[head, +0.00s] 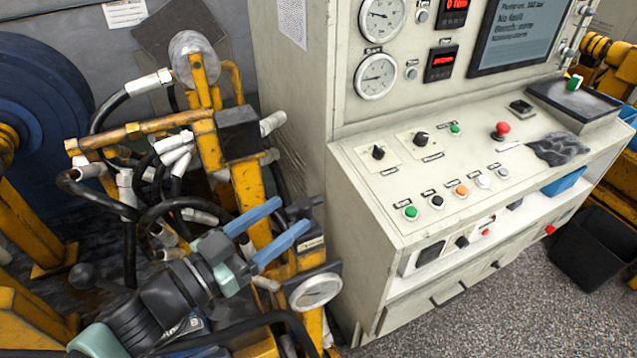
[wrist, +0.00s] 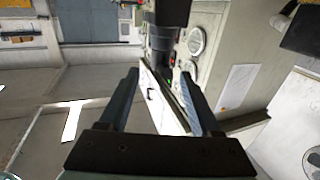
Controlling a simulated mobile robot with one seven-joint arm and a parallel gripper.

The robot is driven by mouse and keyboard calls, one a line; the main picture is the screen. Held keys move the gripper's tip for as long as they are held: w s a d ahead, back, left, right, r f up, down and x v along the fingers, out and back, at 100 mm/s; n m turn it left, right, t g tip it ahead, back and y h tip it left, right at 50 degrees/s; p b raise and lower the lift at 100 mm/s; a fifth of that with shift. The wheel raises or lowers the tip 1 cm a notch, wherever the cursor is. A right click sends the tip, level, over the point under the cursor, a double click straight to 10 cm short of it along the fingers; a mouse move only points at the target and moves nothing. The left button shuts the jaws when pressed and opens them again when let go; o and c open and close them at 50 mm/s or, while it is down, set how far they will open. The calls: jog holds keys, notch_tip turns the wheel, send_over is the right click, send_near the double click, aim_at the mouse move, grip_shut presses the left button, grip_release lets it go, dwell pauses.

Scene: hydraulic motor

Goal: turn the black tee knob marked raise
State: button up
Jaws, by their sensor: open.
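A black tee knob (head: 304,206) stands at the right side of the yellow hydraulic rig, just past my fingertips in the head view. A small pale label plate (head: 311,243) is below it; I cannot read its marking. My gripper (head: 292,212) has two blue fingers spread apart, pointing up and right toward the knob. In the wrist view my gripper (wrist: 159,73) is open with nothing clearly held. A dark stem with a wider black top, which looks like the tee knob (wrist: 163,38), shows ahead of the fingertips. I cannot tell whether a finger touches it.
Black hoses (head: 150,215) and yellow frame bars (head: 205,135) crowd the left of my gripper. A round gauge (head: 316,290) sits just below the fingers. The cream control console (head: 350,215), with other black knobs and coloured buttons, stands to the right. Speckled floor (head: 480,305) is clear.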

aim_at(310, 199)
jog(key=p+x, duration=0.1)
jog(key=x, duration=0.7)
jog(key=shift+c, duration=0.3)
grip_shut()
